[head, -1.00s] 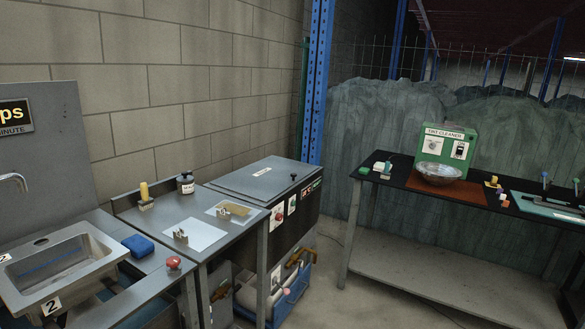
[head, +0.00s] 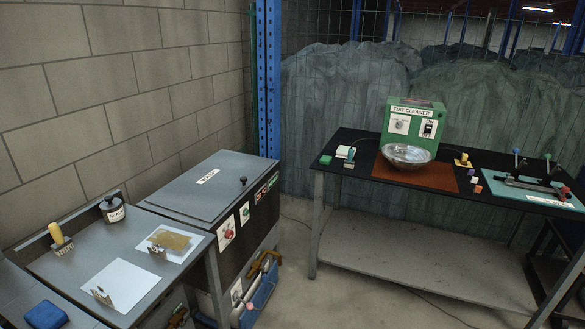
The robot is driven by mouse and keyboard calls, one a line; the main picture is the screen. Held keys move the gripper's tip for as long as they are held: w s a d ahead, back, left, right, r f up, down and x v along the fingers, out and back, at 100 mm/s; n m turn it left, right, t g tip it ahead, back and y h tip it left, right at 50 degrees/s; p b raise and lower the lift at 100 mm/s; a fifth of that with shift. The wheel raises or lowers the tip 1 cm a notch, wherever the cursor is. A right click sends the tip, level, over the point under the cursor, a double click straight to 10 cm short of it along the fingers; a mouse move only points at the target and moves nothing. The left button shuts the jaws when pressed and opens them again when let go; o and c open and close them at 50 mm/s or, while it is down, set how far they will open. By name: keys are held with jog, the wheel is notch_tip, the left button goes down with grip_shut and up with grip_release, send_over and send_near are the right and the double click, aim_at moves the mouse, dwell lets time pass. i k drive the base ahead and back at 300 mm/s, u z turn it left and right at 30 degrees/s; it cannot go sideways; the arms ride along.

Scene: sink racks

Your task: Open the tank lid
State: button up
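The tank lid (head: 197,185) is a flat grey metal panel on top of the dark tank, left of the picture's middle. It lies closed. It has a white label and a small black knob (head: 243,181) near its right corner. The tank's front (head: 236,243) carries a red button, a switch panel and coloured labels. My gripper does not show in the view.
A grey bench (head: 60,273) with a brush, a dark jar, plates and a blue sponge (head: 46,315) adjoins the tank. A black table (head: 345,167) with a green cleaner (head: 414,123) and metal bowl (head: 407,154) stands right.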

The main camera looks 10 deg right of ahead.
aim_at(204, 192)
jog(key=z, duration=0.5)
jog(key=i, duration=2.7)
jog(key=u, duration=0.6)
jog(key=i, duration=0.55)
jog(key=u, duration=0.25)
